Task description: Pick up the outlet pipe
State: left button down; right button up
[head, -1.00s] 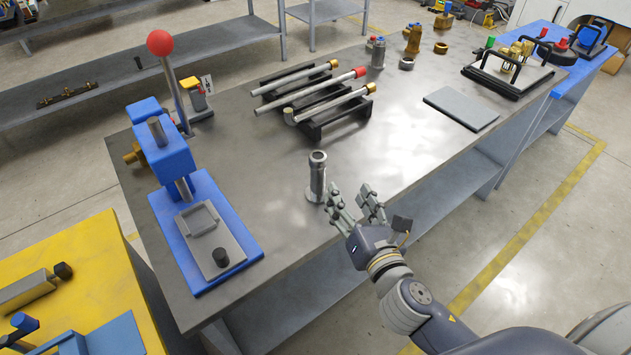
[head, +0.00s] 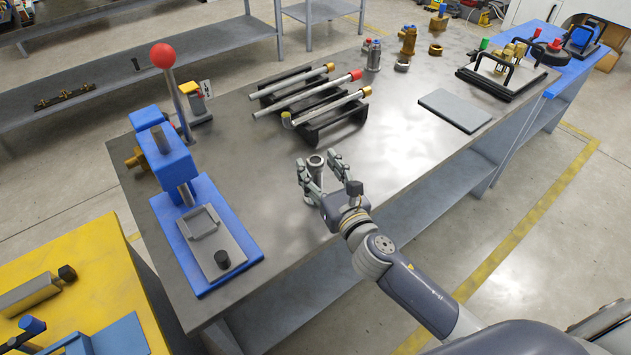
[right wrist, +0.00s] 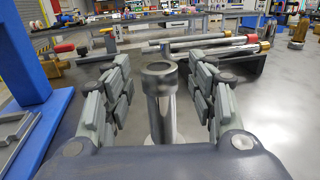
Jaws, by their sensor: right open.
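A short grey metal pipe (head: 315,161) with a thick ringed top stands upright on the steel bench. In the right wrist view the pipe (right wrist: 160,105) stands in the middle, between the spread fingers. My right gripper (head: 319,163) is open around it, one finger on either side, with gaps visible at the upper part. The pipe's lower end is hidden behind the palm. Three long thin pipes (head: 308,93) lie farther back on a black rack (head: 322,131); two have brass-coloured ends and one a red end. My left gripper is out of view.
A blue press (head: 168,160) with a red-knobbed lever stands to the left of the pipe. A flat grey plate (head: 456,110) lies to the right. Brass fittings (head: 407,40) stand toward the back. The bench between pipe and plate is clear.

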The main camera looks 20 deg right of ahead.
jog(key=shift+w+a+f, duration=0.1)
jog(key=shift+w+a, duration=0.05)
jog(key=shift+w, duration=0.75)
jog(key=shift+s, duration=0.1)
jog(key=shift+c, duration=0.8)
grip_shut()
jog(key=shift+r, duration=0.2)
